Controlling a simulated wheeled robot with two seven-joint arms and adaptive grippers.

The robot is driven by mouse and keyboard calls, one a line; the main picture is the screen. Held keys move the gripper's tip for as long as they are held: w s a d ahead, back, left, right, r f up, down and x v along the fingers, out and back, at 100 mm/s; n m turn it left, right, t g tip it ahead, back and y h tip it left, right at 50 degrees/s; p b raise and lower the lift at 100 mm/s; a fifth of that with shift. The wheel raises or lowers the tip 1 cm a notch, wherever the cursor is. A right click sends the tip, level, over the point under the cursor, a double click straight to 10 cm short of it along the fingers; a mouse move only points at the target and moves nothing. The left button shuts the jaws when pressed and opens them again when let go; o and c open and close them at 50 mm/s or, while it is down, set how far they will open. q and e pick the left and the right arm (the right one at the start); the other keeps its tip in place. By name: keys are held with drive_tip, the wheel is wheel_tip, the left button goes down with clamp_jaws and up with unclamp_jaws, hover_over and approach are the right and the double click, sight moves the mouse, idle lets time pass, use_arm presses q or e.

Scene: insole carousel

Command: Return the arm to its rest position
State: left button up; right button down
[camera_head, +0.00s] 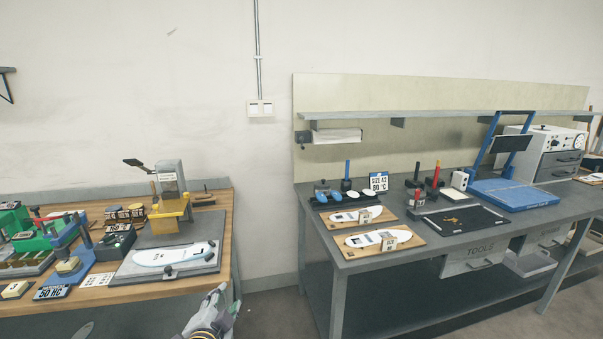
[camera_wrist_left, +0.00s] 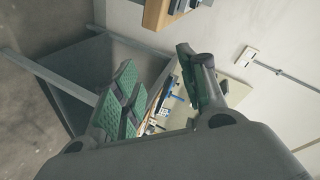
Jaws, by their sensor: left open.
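My left gripper (camera_head: 218,308) shows at the bottom of the head view, low in front of the gap between the two benches. In the left wrist view its green-padded fingers (camera_wrist_left: 165,95) stand apart with nothing held between them. It touches no bench or object that I can see. My right gripper is in neither view.
A wooden-topped bench (camera_head: 130,292) stands at left, with an insole (camera_head: 172,254) on a grey plate. A grey bench (camera_head: 350,262) stands at right, with insoles on wooden boards (camera_head: 400,249) and a blue press (camera_head: 513,195). Floor (camera_head: 272,312) shows between the benches.

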use_arm(q)
drive_tip(key=s+a+f+n+g+h, duration=0.1)
drive_tip(key=s+f+n+g, duration=0.35)
drive_tip(key=s+f, duration=0.5)
drive_tip(key=s+a+f+n+g, duration=0.2)
drive_tip(key=s+f+n+g, duration=0.35)
drive_tip(key=s, duration=0.65)
wheel_tip(320, 180, down, 31)
drive_tip(key=s+a+m+g+p, duration=0.1)
drive_tip(key=a+m+g+p, duration=0.1)
drive_tip(key=p, duration=0.1)
drive_tip(key=s+a+f, duration=0.2)
drive_tip(key=s+f, duration=0.4)
drive_tip(key=s, duration=0.1)
drive_tip(key=s+a+f+p, duration=0.1)
drive_tip(key=s+a+f, duration=0.2)
drive_tip(key=s+f, duration=0.3)
drive_tip(key=s+a+f+g+y+p, duration=0.1)
drive_tip(key=s+a+f, duration=0.2)
drive_tip(key=s+f, duration=0.2)
drive_tip(key=s, duration=0.3)
drive_tip(key=shift+s+f, duration=0.2)
drive_tip(key=shift+f, duration=0.2)
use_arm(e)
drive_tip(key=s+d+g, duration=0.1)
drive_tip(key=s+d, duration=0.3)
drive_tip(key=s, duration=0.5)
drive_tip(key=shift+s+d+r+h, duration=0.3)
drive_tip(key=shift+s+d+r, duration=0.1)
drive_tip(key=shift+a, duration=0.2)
